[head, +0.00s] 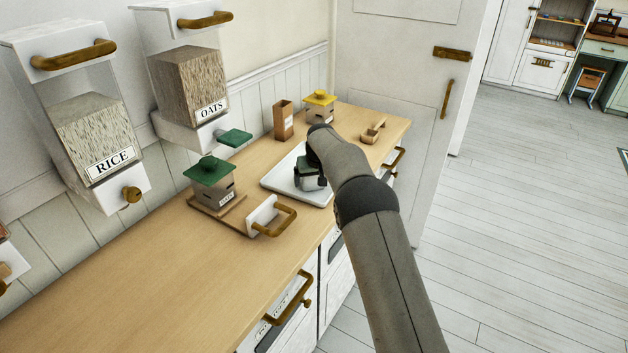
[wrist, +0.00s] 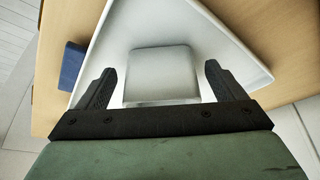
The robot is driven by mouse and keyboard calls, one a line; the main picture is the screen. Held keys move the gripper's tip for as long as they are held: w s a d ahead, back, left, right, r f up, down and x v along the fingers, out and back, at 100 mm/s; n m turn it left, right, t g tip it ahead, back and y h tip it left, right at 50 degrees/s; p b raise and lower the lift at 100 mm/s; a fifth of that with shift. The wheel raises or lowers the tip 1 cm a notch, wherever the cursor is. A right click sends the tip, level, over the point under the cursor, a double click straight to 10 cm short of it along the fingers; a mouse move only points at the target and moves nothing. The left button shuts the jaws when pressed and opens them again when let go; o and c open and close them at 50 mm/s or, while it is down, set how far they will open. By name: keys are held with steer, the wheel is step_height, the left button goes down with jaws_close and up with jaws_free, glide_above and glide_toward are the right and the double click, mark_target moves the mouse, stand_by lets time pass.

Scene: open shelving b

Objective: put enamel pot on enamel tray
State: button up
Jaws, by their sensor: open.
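The white enamel tray (head: 276,183) lies on the wooden counter, partly covered by my arm. Its rim also shows in the wrist view (wrist: 232,43). A pale grey-white, rounded square vessel (wrist: 160,72), which looks like the enamel pot, is within the tray's outline between my fingers. Its base is hidden, so I cannot tell for sure that it touches the tray. My gripper (wrist: 159,88) is open, with a finger at each side of the vessel and visible gaps. In the head view my gripper (head: 310,187) is low over the tray.
A yellow-topped box (head: 319,107), a brown box (head: 283,120) and a small wooden holder (head: 373,131) stand behind. A blue object (wrist: 72,65) lies beside the tray. The near-left counter is clear.

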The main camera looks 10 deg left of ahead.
steer(key=b+v, duration=0.2)
steer(key=v, duration=0.9)
steer(key=s+d+r+m+g, duration=0.1)
steer(key=s+d+r, duration=0.4)
steer(key=s+d, duration=0.4)
steer(key=s+d+f+m+g, duration=0.1)
steer(key=s+d, duration=0.3)
steer(key=s, duration=0.9)
steer(key=s+d+f+m+g+h, duration=0.1)
steer(key=s+d+f, duration=0.2)
steer(key=s, duration=1)
steer(key=s+d+f, duration=0.3)
steer(key=s+d, duration=0.3)
steer(key=s, duration=0.8)
steer(key=shift+m+g, duration=0.4)
steer(key=shift+d, duration=0.1)
